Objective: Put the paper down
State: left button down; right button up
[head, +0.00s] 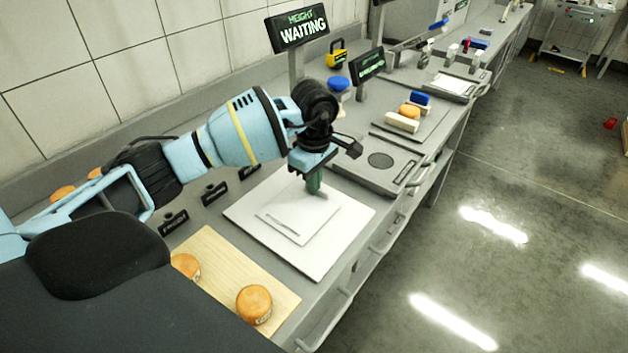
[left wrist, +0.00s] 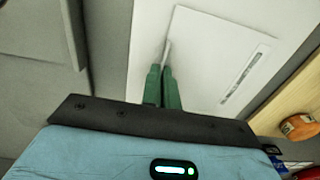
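The paper (head: 297,217) is a white sheet with a thin grey-edged strip near one side. It is flat on, or just above, a larger white board (head: 345,215); I cannot tell which. My left gripper (head: 313,186) points down at the paper's far edge. In the left wrist view the paper (left wrist: 205,55) spreads out beyond my green fingers (left wrist: 163,72). The fingers are close together, with a thin pale fold of the sheet between their tips, so they appear shut on it. My right gripper is not in view.
A wooden board (head: 215,250) with orange cheese wheels (head: 254,304) is nearest. A grey scale (head: 375,170) is beyond the white board, with a "WAITING" sign (head: 298,28) behind. Farther along are a cheese wheel and blocks on a tray (head: 435,128).

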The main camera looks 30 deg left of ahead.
pick_arm(q)
jog(key=c, duration=2.1)
grip_release()
jog(key=shift+f, duration=0.15)
jog(key=shift+c, duration=0.2)
jog(key=o, duration=0.5)
jog(key=shift+c, duration=0.2)
notch_tip(320, 180, up, 12)
jog(key=shift+r, duration=0.25)
